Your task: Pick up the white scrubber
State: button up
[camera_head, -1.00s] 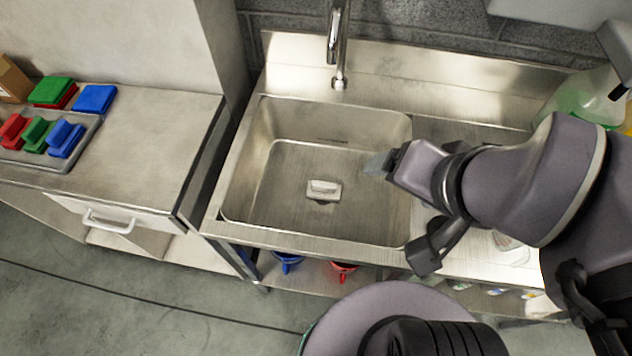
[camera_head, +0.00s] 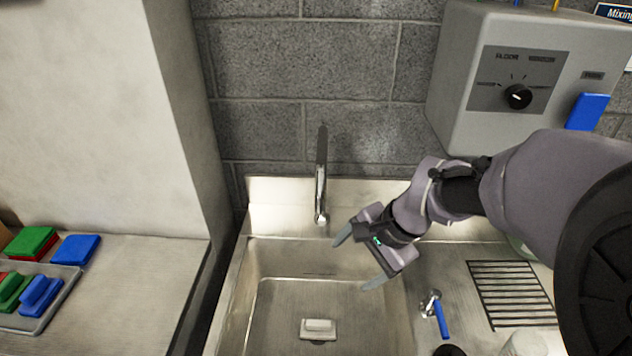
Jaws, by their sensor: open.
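The white scrubber (camera_head: 319,326) is a small pale block lying on the floor of the steel sink basin (camera_head: 262,300), near the bottom of the picture. A small dark spot, perhaps the drain, shows just below it. My gripper (camera_head: 358,262) is above the right part of the basin, up and to the right of the scrubber. Its two grey fingers are spread apart with nothing between them. It is clear of the scrubber and does not touch it.
A tall faucet (camera_head: 321,180) rises behind the basin, left of my gripper. A grey control box (camera_head: 490,95) hangs on the block wall at the right. A blue-handled valve (camera_head: 439,316) and a dark drain grid (camera_head: 510,293) are on the right counter. Coloured pads (camera_head: 76,248) lie at left.

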jog(key=w+f+m+g+y+p, duration=0.1)
jog(key=w+f+m, duration=0.4)
jog(key=f, duration=0.5)
jog(key=m+g+p, duration=0.1)
jog(key=m, duration=0.2)
send_near(314, 326)
jog(key=shift+y, duration=0.4)
jog(key=f+b, duration=0.1)
jog(key=f, duration=0.1)
jog(key=w+a+f+b, duration=0.1)
jog(key=f, duration=0.1)
jog(key=w+a+f+b, duration=0.1)
jog(key=f, duration=0.1)
jog(key=shift+w+a+f, duration=0.1)
jog(key=shift+w+f, duration=0.1)
jog(key=shift+f, duration=0.1)
jog(key=x, duration=0.2)
jog(key=b+x, duration=0.1)
jog(key=s+b+x, duration=0.1)
jog(key=x, duration=0.1)
jog(key=shift+f, duration=0.45)
jog(key=shift+r, duration=0.15)
jog(key=shift+w, duration=0.1)
jog(key=c, duration=1.7)
